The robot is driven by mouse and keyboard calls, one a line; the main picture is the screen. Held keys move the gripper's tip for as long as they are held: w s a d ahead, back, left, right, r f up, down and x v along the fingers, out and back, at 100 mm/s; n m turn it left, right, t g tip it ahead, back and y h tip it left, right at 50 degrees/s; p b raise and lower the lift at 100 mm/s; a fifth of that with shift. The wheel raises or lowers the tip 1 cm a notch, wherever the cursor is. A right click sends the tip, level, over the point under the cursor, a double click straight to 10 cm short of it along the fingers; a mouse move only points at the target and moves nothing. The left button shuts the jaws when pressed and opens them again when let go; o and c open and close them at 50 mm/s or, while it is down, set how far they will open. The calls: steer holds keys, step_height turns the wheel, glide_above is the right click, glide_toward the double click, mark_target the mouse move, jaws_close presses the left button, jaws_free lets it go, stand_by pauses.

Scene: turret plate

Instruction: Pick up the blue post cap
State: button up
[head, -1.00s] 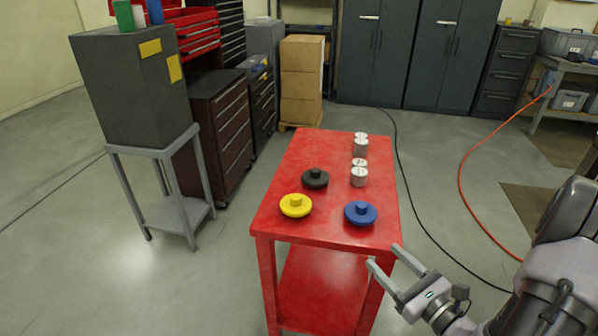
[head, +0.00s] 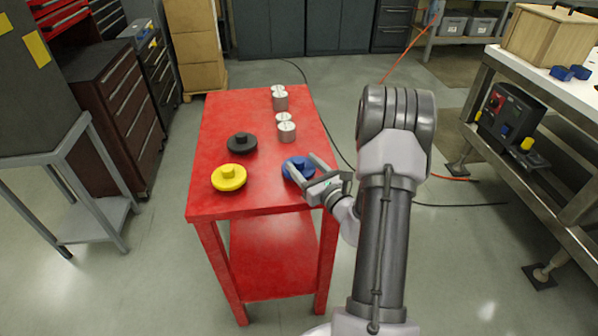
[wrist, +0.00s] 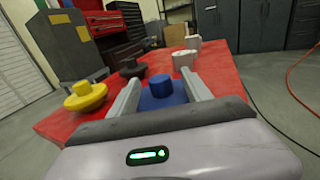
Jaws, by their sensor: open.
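The blue post cap (head: 294,171), a round disc with a short knob, sits on the red table (head: 216,122) near its front right. My gripper (head: 301,169) is open, with its two fingers reaching over the table on either side of the cap. In the wrist view the blue cap (wrist: 162,93) shows between the open fingers (wrist: 163,90). Its knob points up, and its lower front part is hidden by my gripper body. I cannot tell whether the fingers touch it.
A yellow cap (head: 229,178) and a black cap (head: 242,143) lie left of the blue one. A white-topped workbench (head: 578,93) is at right, and a grey stand (head: 45,155) at left.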

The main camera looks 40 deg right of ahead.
steer(key=shift+w+d, duration=0.15)
steer(key=shift+w, duration=1.1)
jaws_close()
steer(key=shift+r, duration=0.1)
